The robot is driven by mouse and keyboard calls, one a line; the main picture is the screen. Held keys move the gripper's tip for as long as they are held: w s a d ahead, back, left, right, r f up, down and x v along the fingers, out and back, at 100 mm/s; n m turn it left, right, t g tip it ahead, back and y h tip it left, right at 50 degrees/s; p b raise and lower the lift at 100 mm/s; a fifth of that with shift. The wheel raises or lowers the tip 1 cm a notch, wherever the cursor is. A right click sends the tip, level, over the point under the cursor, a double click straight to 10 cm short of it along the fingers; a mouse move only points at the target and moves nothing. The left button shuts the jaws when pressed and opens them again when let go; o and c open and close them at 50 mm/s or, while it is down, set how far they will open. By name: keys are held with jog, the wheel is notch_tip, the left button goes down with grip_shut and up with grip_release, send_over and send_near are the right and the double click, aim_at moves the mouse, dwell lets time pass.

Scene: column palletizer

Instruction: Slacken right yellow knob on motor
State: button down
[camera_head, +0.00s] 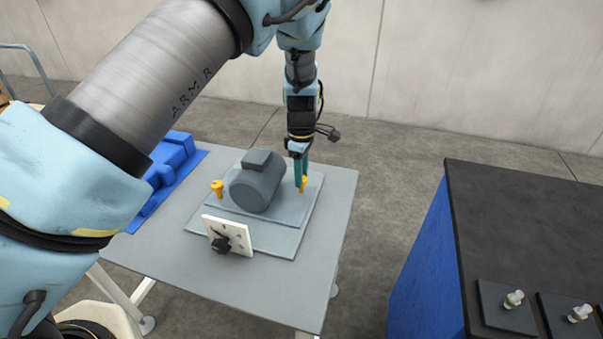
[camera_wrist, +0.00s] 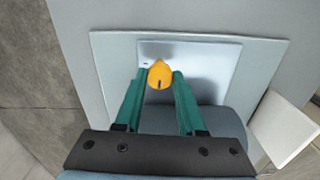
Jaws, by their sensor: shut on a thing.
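The grey motor (camera_head: 257,182) sits on a light plate (camera_head: 245,232) on the grey table. The right yellow knob (camera_head: 303,184) stands at the motor's right side, and the left yellow knob (camera_head: 217,188) stands at its left. My gripper (camera_head: 301,172) points down at the right knob with its green fingers. In the wrist view the right knob (camera_wrist: 160,75) lies between the fingertips of my gripper (camera_wrist: 160,80), which are shut on it. The motor fills the lower part of that view, partly hidden by my gripper.
A white panel with a black dial (camera_head: 228,236) stands in front of the motor. A blue tray (camera_head: 168,172) lies at the table's left. A blue cabinet with a dark top (camera_head: 530,240) stands at the right, with open floor between it and the table (camera_head: 335,215).

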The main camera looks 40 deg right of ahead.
jog(key=shift+w, duration=0.1)
dwell(0.3)
jog(key=c, duration=0.5)
grip_release()
notch_tip(320, 180, up, 11)
jog(key=b, duration=0.2)
jog(key=shift+b, duration=0.3)
jog(key=shift+f, duration=0.1)
